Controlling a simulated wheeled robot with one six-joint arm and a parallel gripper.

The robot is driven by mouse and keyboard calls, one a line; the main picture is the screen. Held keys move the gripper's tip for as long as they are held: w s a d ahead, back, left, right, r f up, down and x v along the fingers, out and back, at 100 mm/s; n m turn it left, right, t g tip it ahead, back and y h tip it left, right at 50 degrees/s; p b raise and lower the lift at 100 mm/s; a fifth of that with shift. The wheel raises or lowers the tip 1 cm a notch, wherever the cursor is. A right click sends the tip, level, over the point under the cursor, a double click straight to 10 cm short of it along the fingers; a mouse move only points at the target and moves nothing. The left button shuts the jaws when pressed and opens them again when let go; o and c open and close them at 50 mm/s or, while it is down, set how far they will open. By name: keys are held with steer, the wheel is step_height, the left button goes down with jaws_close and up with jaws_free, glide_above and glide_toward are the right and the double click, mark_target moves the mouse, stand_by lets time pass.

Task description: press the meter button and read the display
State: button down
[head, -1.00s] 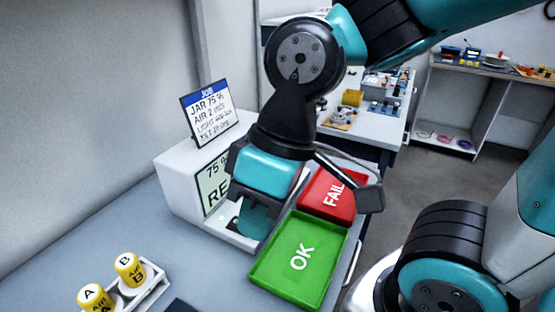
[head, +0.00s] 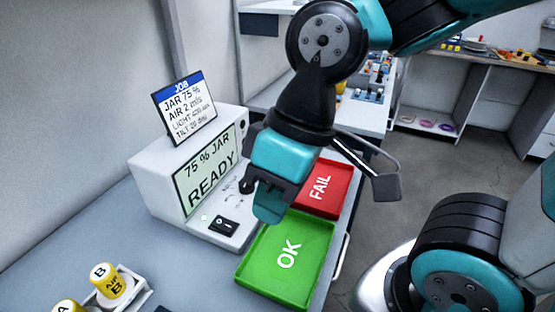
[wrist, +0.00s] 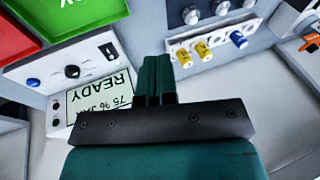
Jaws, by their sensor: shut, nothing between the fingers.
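The white meter (head: 155,175) stands on the grey bench against the wall. Its pale green display (head: 208,170) reads "75 % JAR" and "READY"; it shows upside down in the wrist view (wrist: 98,97). On the meter's lower deck are a small pale round spot (head: 204,217) and a black rocker switch (head: 223,226). The wrist view shows a blue knob (wrist: 33,83) and a black knob (wrist: 72,72) beside the switch (wrist: 107,50). I cannot tell which is the button. My gripper (head: 268,212) is shut and empty, right of the display and apparently above the deck.
A job card (head: 185,110) stands on the meter: JAR 75 %, AIR 2 and further lines. The green OK tray (head: 310,255) and red FAIL tray (head: 337,185) lie right of the meter. Yellow jars A and B (head: 110,280) sit in a rack at lower left.

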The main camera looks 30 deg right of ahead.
steer(key=w+d+f+m+t+p, duration=0.1)
steer(key=w+d+m+t, duration=0.15)
steer(key=w, duration=0.45)
steer(key=w+d+f+m+t, duration=0.1)
steer(key=w+d+m, duration=0.15)
steer(key=w, duration=0.45)
steer(key=w+d+f+m+t+p, duration=0.1)
steer(key=w+f+m+t, duration=0.15)
steer(key=w, duration=0.45)
steer(key=w+d+f+m+t+h, duration=0.1)
steer(key=w+d+f+m, duration=0.1)
steer(key=w+d, duration=0.3)
steer(key=w+d+f+m+t+h, duration=0.1)
steer(key=w+d+f+m+t, duration=0.1)
steer(key=w+d, duration=0.4)
steer(key=d+f+m, duration=0.1)
steer(key=d+m, duration=0.1)
steer(key=d, duration=0.1)
steer(key=shift+w+f+m+h, duration=0.2)
steer(key=shift+f+m+h, duration=0.05)
steer(key=shift+m+h, duration=0.15)
step_height(320, 180, down, 9)
steer(key=b, duration=0.6)
steer(key=shift+a+r, duration=0.1)
steer(key=shift+b, duration=0.35)
steer(key=shift+f, duration=0.4)
